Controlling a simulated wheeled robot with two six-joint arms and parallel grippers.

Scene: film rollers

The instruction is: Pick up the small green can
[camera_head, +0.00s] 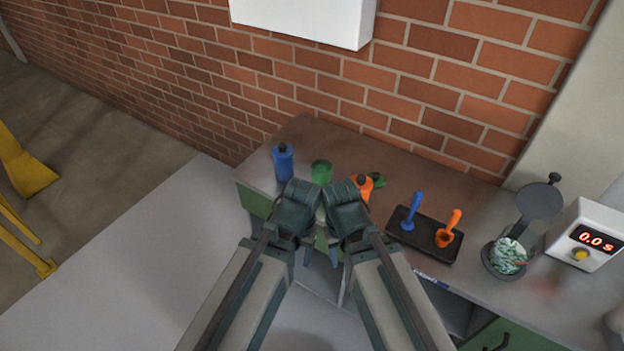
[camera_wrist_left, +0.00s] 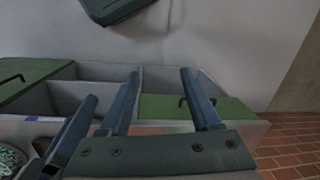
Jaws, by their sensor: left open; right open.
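The small green can (camera_head: 321,172) stands on the brown counter in the head view, between a blue bottle (camera_head: 283,162) and an orange bottle (camera_head: 362,186). My two wrists are side by side at the counter's front edge, just in front of the can. My left gripper (camera_head: 308,256) and my right gripper (camera_head: 334,254) point down there, both empty and apart from the can. In the left wrist view my left gripper (camera_wrist_left: 160,72) shows its two fingers spread apart over open cabinet compartments. The can is not visible there.
A low green item (camera_head: 378,180) lies behind the orange bottle. A brick wall stands behind the counter.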

